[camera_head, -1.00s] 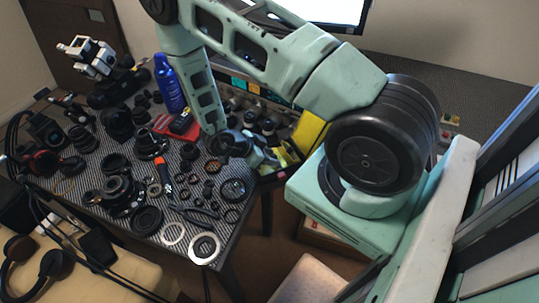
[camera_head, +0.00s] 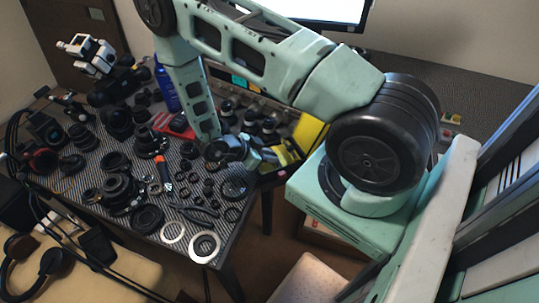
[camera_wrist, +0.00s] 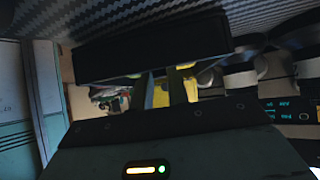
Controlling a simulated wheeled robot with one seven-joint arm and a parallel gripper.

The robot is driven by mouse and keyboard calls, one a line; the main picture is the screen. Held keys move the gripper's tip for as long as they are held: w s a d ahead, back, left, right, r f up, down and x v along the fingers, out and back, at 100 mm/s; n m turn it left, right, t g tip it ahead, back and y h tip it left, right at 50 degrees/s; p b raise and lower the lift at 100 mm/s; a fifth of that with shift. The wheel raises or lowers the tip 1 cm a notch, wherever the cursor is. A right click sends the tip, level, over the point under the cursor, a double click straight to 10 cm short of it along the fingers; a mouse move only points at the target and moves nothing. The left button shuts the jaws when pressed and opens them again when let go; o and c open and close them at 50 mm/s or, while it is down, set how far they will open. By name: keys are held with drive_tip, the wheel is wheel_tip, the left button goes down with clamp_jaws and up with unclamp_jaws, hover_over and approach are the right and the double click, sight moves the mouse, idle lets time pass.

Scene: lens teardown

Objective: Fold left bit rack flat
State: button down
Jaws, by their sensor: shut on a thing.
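My gripper (camera_head: 254,158) is low at the right end of the carbon-patterned table, beside an open toolbox. Yellow pieces (camera_head: 284,157) stand next to it inside the toolbox; the left bit rack appears to be among them, partly hidden by my gripper. In the wrist view, yellow strips (camera_wrist: 160,92) show in the gap between a wide dark bar and my gripper's body. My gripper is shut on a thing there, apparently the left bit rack. The exact contact and the rack's tilt are hard to see.
The toolbox's yellow panel (camera_head: 309,131) stands upright at the right. Dark lens parts crowd the table (camera_head: 183,213). A blue bottle (camera_head: 166,88) stands behind my arm, near a red item (camera_head: 160,122). Two pale rings (camera_head: 204,246) lie at the front edge.

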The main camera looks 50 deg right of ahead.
drive_tip(key=c, duration=1.4)
unclamp_jaws()
drive_tip(key=shift+o, duration=0.2)
drive_tip(key=b+v, duration=0.2)
drive_tip(key=v, duration=1.5)
drive_tip(key=shift+a+r, duration=0.15)
drive_tip(key=shift+r, duration=0.05)
